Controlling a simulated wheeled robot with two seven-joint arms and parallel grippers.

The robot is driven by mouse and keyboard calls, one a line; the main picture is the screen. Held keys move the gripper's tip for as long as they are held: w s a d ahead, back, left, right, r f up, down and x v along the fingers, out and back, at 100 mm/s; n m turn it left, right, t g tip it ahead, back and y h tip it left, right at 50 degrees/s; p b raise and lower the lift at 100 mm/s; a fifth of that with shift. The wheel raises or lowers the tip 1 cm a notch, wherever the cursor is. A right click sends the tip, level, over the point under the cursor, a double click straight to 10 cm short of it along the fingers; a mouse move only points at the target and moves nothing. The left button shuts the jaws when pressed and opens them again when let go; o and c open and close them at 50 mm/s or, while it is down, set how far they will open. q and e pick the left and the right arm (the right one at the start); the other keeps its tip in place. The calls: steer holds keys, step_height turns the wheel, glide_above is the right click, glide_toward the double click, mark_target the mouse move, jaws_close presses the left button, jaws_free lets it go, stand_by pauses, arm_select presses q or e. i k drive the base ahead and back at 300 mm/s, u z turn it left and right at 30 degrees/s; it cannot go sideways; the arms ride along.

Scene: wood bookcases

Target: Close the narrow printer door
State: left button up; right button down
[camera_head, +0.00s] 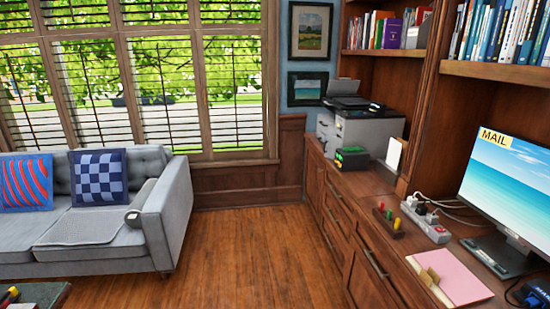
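The printer (366,130), white and grey with a dark top, stands on the far end of the wooden cabinet counter (362,185) beside the bookcase. A dark tray or flap (343,87) sticks up at its top. The printer is small in view, and I cannot tell which part is the narrow door or how far open it stands. Neither of my grippers is in view.
A grey sofa (105,228) stands at left under the windows. The wooden floor (235,245) between sofa and cabinets is clear. The counter holds a power strip (426,226), a monitor (512,190), a pink folder (452,276) and a green-and-black item (351,158).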

mark_target(331, 143)
steer(key=i, duration=1.4)
steer(key=u, duration=0.45)
steer(key=i, duration=2.3)
steer(key=z, duration=0.85)
